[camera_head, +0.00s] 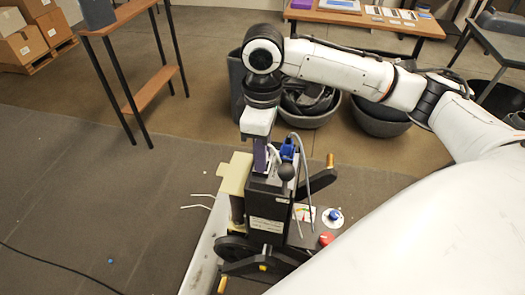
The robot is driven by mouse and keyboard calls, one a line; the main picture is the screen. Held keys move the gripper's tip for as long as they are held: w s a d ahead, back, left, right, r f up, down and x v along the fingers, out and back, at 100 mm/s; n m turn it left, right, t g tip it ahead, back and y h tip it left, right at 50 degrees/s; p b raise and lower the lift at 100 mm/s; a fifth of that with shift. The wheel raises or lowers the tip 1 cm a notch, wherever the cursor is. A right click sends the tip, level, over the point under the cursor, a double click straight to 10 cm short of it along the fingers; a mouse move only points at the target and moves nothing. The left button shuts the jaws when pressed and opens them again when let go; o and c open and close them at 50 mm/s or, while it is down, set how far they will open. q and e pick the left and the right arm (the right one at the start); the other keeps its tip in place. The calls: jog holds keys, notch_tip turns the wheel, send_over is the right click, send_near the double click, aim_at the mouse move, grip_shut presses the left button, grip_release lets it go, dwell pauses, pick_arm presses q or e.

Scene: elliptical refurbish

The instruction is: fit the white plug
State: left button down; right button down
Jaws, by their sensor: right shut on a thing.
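My right gripper (264,165) points down at the top of the black console of the exercise machine (266,215). Its purple fingers are shut, and a small white plug (274,155) with a pale lead shows at their right side. The fingers hide part of the plug, and I cannot tell whether it touches or sits in a socket. A blue plug (287,150) with a grey cable stands just to the right, at the console top. My left gripper is not in view.
A black ball knob (286,172) and a cable loop stand close to the gripper. A panel with a red button (326,238) and a blue knob (335,214) lies to the right. Grey bins (310,110) stand behind. The floor at left is mostly clear.

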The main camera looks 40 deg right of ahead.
jog(key=shift+f, duration=0.2)
jog(key=c, duration=1.5)
grip_release()
jog(key=shift+o, duration=0.2)
notch_tip(320, 180, up, 10)
jog(key=shift+r, duration=0.15)
